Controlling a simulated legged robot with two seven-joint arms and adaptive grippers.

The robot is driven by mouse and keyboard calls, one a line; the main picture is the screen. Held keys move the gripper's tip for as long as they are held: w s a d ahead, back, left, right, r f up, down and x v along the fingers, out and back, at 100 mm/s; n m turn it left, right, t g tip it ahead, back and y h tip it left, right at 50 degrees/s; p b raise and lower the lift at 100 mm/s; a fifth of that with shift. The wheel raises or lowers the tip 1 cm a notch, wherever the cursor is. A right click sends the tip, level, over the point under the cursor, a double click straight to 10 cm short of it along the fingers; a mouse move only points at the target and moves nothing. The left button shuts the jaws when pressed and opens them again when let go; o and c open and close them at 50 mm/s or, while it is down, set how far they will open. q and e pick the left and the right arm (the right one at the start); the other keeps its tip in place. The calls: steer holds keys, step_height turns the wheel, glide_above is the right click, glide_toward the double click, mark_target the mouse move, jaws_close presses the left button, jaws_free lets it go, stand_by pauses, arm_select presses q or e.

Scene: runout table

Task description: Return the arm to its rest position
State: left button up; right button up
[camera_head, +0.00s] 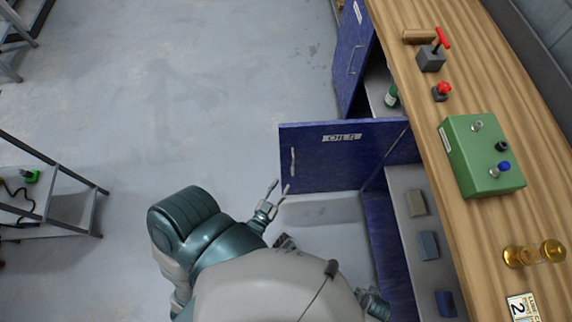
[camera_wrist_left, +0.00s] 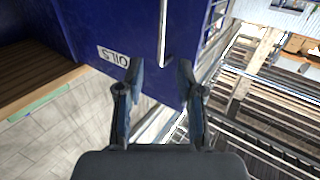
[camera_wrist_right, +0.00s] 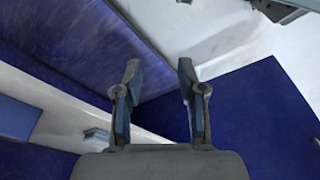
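My left gripper (camera_head: 279,187) is in the head view beside the lower left corner of an open blue cabinet door (camera_head: 320,170). Its two fingers are apart with nothing between them. In the left wrist view the open fingers (camera_wrist_left: 159,70) point toward the door labelled OILS (camera_wrist_left: 112,57) and its long handle (camera_wrist_left: 163,35); whether they touch it I cannot tell. My right gripper (camera_wrist_right: 159,66) is open and empty in the right wrist view, facing blue panels and pale surfaces. In the head view my own body hides most of the right arm.
A wooden bench (camera_head: 430,130) on the right carries a green control box (camera_head: 485,165), a red-handled lever (camera_head: 434,55) and brass parts (camera_head: 535,254). A second blue door (camera_head: 352,50) stands open, with a green bottle (camera_head: 391,96) inside.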

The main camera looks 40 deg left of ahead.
arm_select(q)
steer(key=shift+s+d, duration=0.1)
steer(key=shift+s, duration=0.4)
steer(key=s+d+f+m+g+h+p, duration=0.1)
steer(key=d+f+m+g+h+p, duration=0.3)
steer(key=f+g, duration=0.6)
steer(key=s+f+g, duration=0.6)
steer(key=s+f, duration=0.3)
steer(key=s, duration=0.2)
steer(key=shift+s+d+y+b, duration=0.3)
steer(key=shift+s+d, duration=0.05)
steer(key=shift+d, duration=0.1)
arm_select(e)
steer(key=s+f, duration=0.4)
steer(key=f, duration=0.4)
steer(key=shift+d, duration=0.25)
arm_select(q)
steer(key=shift+a, duration=0.1)
arm_select(e)
steer(key=shift+f, duration=0.1)
